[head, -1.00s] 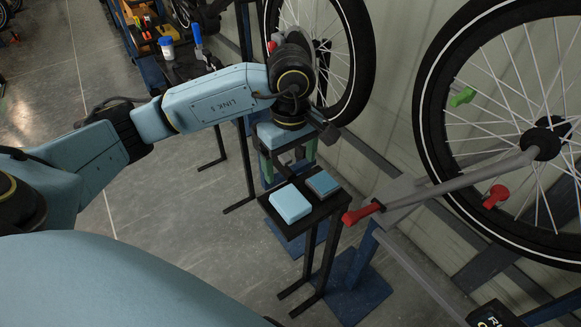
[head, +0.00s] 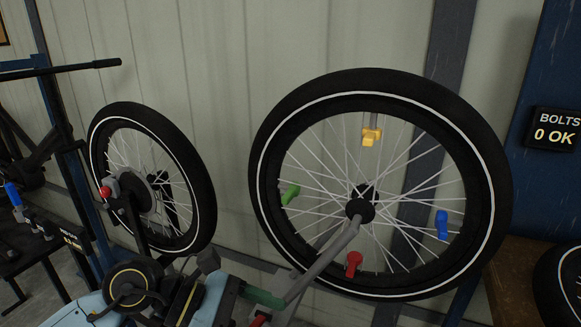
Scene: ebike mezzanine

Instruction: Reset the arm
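The large wheel (head: 262,200) stands upright, with a grey lever arm (head: 325,264) running from its hub down and left. The lever's red grip (head: 260,320) shows partly at the bottom edge. My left gripper (head: 262,297) comes in from the lower left, its green finger beside the lever near that grip. Whether it touches the lever, and how far its fingers are apart, is unclear. Yellow (head: 371,137), green (head: 290,194), blue (head: 441,225) and red (head: 353,263) knobs sit around inside the wheel's rim. My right gripper is not in view.
A smaller wheel (head: 205,205) with a red knob (head: 105,191) stands at left. A sign (head: 556,129) at right reads "BOLTS 0 OK". A pale panelled wall (head: 230,60) is behind the wheels. A dark bench (head: 35,245) is at far left.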

